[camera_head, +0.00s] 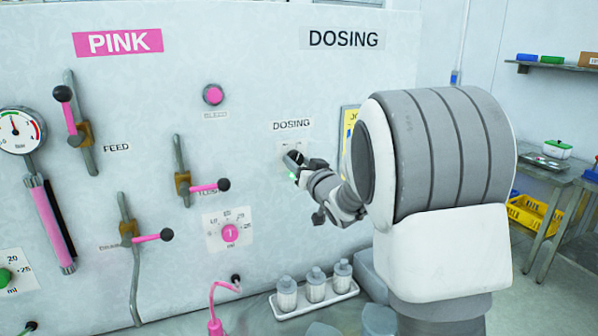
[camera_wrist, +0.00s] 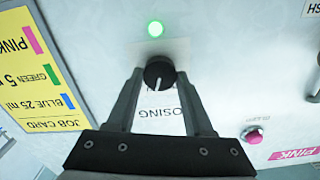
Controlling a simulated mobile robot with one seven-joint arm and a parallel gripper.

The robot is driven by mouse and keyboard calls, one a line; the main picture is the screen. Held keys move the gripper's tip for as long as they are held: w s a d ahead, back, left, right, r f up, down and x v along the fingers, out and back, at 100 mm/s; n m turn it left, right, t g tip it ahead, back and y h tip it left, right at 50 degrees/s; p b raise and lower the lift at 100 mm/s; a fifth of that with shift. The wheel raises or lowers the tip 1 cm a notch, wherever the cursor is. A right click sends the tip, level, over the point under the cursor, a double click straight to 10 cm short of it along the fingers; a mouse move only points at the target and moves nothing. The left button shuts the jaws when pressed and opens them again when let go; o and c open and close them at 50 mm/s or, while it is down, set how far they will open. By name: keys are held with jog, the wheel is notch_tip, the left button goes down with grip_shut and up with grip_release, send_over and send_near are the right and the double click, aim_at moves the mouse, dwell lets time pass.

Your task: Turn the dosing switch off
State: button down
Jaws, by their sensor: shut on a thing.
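The dosing switch is a round black knob (camera_wrist: 159,73) with a white pointer line, on the panel under the DOSING label (camera_head: 291,125). In the wrist view, which is turned over, my gripper (camera_wrist: 160,76) has a finger on each side of the knob and is shut on it. A lit green lamp (camera_wrist: 155,28) sits beside the switch. In the head view my gripper (camera_head: 298,160) is at the panel and hides most of the switch; a bit of green glow (camera_head: 292,176) shows beside it.
A yellow job card (camera_wrist: 36,75) is on the panel near the switch. Left are a pink bleed button (camera_head: 213,94), valve levers (camera_head: 210,187) and a pink dial (camera_head: 230,233). Bottles (camera_head: 315,285) stand on a white tray (camera_head: 345,296) below.

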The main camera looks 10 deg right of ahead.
jog(key=n+b, duration=0.2)
jog(key=b, duration=0.1)
jog(key=n+b, duration=0.5)
jog(key=shift+f+b, duration=0.25)
jog(key=shift+b, duration=0.1)
jog(key=shift+r+n+b, duration=0.2)
jog(key=shift+n+b, duration=1)
jog(key=shift+n, duration=0.3)
jog(key=shift+c, duration=1.4)
grip_release()
jog(key=shift+s, duration=0.1)
jog(key=s+d, duration=0.3)
jog(key=s, duration=1.4)
jog(key=shift+d, duration=0.2)
